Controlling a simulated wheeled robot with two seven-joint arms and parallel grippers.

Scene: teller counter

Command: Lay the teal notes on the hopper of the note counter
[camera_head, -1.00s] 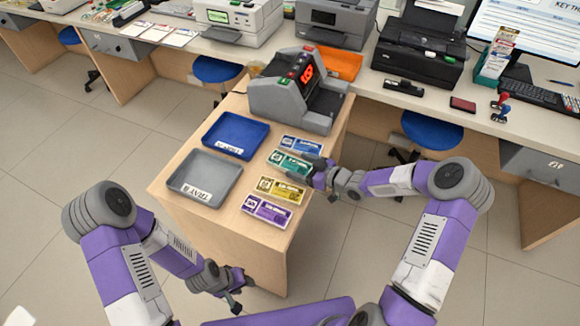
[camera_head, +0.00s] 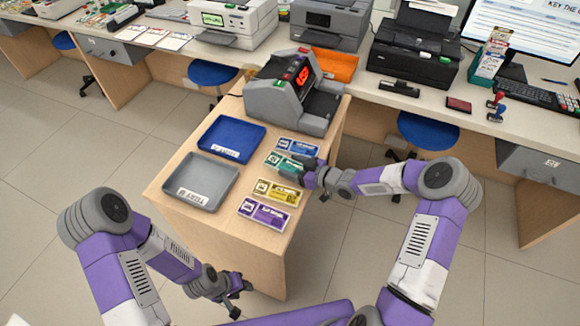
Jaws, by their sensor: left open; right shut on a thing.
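The teal notes (camera_head: 284,162) lie in a row of note bundles on the wooden stand, between the blue notes and the yellow notes. My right gripper (camera_head: 302,170) is shut on the right end of the teal notes and covers that end. I cannot tell whether the notes are lifted off the top. The note counter (camera_head: 284,101) is a grey machine with a red lit display at the stand's far end. Its hopper is hard to make out from here. My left gripper (camera_head: 238,294) is open and empty, low beside the stand's near end.
Blue notes (camera_head: 298,146), yellow notes (camera_head: 277,193) and purple notes (camera_head: 264,213) lie close around the teal ones. A blue tray (camera_head: 209,145) and a grey tray (camera_head: 177,177) stand to the left. An orange tray (camera_head: 337,65) lies behind the counter.

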